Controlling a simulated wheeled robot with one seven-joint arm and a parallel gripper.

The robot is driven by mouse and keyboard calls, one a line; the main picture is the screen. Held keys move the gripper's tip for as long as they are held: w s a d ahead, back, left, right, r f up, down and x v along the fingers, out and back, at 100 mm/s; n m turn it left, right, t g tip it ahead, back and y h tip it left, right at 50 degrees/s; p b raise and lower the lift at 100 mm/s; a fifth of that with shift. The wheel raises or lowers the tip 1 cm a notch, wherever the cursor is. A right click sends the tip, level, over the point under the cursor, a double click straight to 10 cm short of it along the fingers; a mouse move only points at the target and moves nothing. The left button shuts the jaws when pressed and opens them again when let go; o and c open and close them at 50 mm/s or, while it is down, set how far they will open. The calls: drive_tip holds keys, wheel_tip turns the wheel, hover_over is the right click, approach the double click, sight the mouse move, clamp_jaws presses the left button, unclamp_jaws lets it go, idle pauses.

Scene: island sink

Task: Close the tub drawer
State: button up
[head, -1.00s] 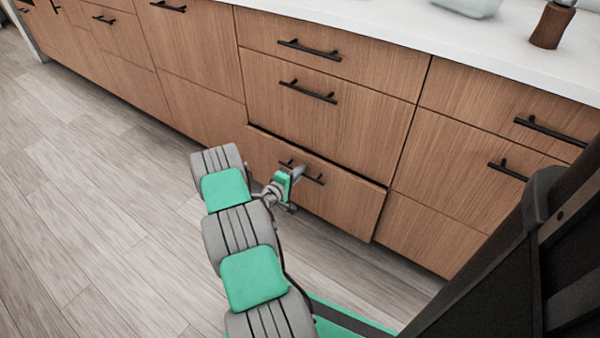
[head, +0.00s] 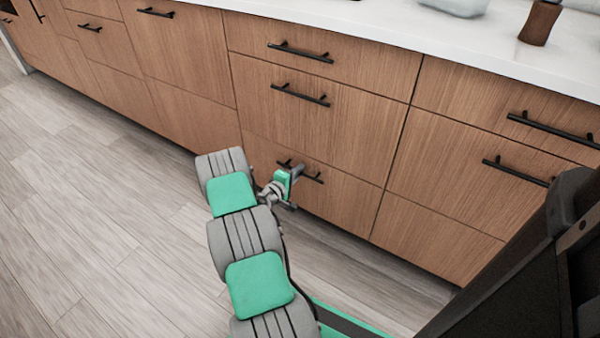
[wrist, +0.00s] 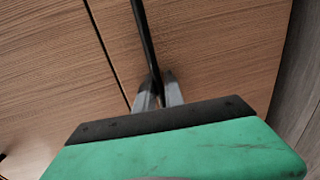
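The bottom wooden drawer (head: 335,205) of the middle stack shows in the head view, its front level with the fronts around it. Its black bar handle (head: 312,177) is partly hidden by my gripper (head: 292,186), which is at the left part of the handle. In the wrist view the black handle (wrist: 146,42) runs down to my gripper (wrist: 158,92), and its lower end lies between or against the two grey fingertips. The fingers are close together at the handle; whether they grip it is hard to tell. The drawer front (wrist: 210,50) fills most of that view.
Other closed wooden drawers with black handles surround it, including the drawer above (head: 310,110) and drawers at right (head: 450,180). A white countertop (head: 480,45) holds a brown bottle (head: 540,22). The wood-plank floor (head: 100,230) is clear at left.

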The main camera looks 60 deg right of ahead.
drive_tip(key=shift+w+r, duration=0.1)
drive_tip(key=shift+r, duration=0.15)
drive_tip(key=p+v, duration=0.2)
drive_tip(key=v, duration=0.5)
drive_tip(key=shift+a+p, duration=0.3)
drive_tip(key=shift+a, duration=0.1)
drive_tip(key=shift+f, duration=0.1)
